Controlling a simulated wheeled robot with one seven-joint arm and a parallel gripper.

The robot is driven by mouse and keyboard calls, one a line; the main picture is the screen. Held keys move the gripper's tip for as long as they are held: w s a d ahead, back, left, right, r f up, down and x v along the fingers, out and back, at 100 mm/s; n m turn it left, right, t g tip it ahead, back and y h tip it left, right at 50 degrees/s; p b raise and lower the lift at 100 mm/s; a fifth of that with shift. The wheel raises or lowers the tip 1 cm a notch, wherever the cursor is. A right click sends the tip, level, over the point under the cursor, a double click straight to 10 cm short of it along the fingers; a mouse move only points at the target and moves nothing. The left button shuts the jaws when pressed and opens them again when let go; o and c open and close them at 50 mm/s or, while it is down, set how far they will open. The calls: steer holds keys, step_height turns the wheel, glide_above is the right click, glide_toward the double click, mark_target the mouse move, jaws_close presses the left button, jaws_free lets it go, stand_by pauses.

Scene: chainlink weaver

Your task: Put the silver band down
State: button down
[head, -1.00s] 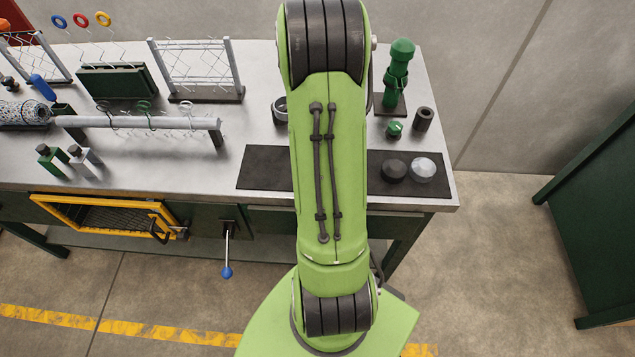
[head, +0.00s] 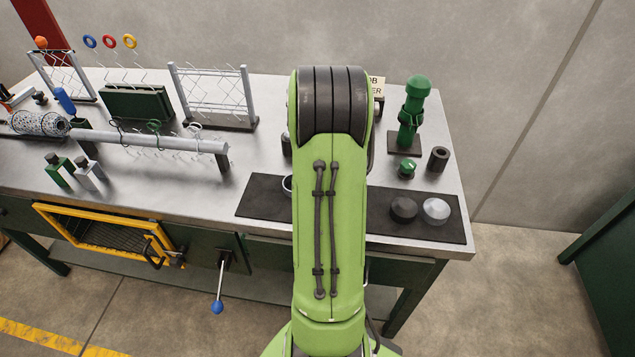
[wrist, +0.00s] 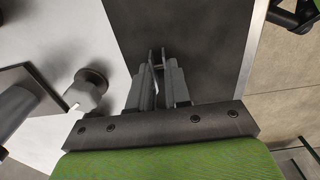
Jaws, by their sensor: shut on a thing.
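The silver band (head: 287,184) shows as a small part of a ring just left of my arm, over the dark mat (head: 262,197) in the head view. The rest of it is hidden behind my arm. My gripper (wrist: 158,70) is shut on the band, its two fingers close together over the mat in the wrist view. The band itself is hard to make out between the fingertips there. I cannot tell whether the band touches the mat.
A dark disc (head: 403,209) and a silver disc (head: 436,211) lie on the mat's right part. Behind them are a green knob (head: 407,168), a dark cylinder (head: 438,159) and a green post (head: 412,115). A grey bar (head: 150,140) with hooks lies left.

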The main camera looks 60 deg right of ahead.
steer(key=c, duration=1.1)
jaws_free()
steer(key=shift+f, duration=0.1)
